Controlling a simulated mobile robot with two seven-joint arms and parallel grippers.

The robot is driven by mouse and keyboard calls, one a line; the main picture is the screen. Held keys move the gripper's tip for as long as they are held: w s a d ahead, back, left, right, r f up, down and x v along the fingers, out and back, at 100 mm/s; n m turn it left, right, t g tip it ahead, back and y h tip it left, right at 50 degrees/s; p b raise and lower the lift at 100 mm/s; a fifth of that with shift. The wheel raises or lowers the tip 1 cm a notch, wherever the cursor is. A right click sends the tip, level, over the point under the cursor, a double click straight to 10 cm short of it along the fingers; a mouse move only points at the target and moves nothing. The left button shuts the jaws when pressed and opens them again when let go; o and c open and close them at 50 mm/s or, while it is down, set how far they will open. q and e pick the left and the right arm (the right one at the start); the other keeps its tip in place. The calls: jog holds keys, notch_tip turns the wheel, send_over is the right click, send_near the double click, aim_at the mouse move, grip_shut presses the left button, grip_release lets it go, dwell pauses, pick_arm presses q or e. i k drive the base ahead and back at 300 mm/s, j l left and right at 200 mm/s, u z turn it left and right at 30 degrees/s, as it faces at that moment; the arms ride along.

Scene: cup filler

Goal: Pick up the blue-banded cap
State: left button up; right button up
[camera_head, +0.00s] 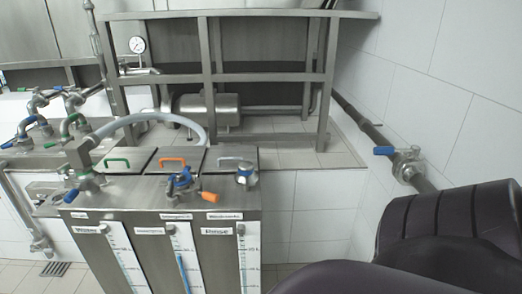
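A steel tank (145,205) with three sections stands at the centre left. On its right section sits a small metal fitting with a blue part (245,174); it is too small to tell whether this is the blue-banded cap. The middle section has a valve with blue and orange handles (183,183). The left section has a metal fitting with a blue handle (82,185). Neither of my grippers is in view. Dark links of my own arm fill the lower right.
The tank lids have green and orange handles, and a grey hose (150,117) arches behind them. A steel frame (262,78) with a motor-like cylinder (212,112) stands behind. A wall pipe with a blue-handled valve (405,163) runs at right. Blue- and green-handled pipes (45,122) are at left.

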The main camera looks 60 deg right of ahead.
aim_at(246, 175)
jog(key=z, duration=1.65)
